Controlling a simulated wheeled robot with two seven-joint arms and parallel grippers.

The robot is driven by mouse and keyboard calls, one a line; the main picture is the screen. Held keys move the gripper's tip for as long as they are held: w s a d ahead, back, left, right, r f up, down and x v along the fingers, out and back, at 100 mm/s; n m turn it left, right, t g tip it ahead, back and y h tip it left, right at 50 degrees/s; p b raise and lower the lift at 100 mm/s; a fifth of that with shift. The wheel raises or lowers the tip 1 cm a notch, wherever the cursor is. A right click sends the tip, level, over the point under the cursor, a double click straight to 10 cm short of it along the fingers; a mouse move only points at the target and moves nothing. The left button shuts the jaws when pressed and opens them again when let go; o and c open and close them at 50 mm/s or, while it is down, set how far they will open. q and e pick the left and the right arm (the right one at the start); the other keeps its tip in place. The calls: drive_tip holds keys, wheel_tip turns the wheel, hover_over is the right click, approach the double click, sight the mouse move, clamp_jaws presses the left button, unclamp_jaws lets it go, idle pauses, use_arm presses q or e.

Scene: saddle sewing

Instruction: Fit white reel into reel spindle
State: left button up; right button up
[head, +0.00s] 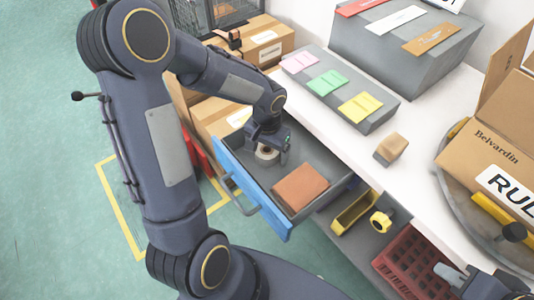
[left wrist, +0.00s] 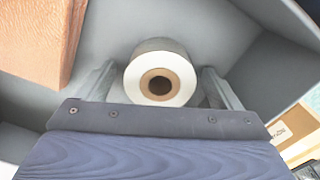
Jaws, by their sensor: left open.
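The white reel (left wrist: 176,90) stands in the open blue-fronted drawer (head: 252,196), its brown-rimmed hole facing the left wrist camera. In the head view the reel (head: 266,155) is partly hidden under my left gripper (head: 268,146). My left gripper is open, with one finger on each side of the reel in the left wrist view (left wrist: 160,72). I cannot tell whether the fingers touch it. My right gripper (head: 452,275) is at the lower right beside the red crate; its jaws are not clear. I cannot make out the reel spindle with certainty.
A brown block (head: 300,187) lies in the drawer beside the reel. A yellow tray (head: 353,213) and yellow spool (head: 381,221) lie on the lower shelf, near a red crate (head: 409,262). Cardboard boxes (head: 489,143) stand at the right. The drawer walls are close around my left gripper.

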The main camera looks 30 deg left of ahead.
use_arm(q)
drive_tip(key=c, duration=1.1)
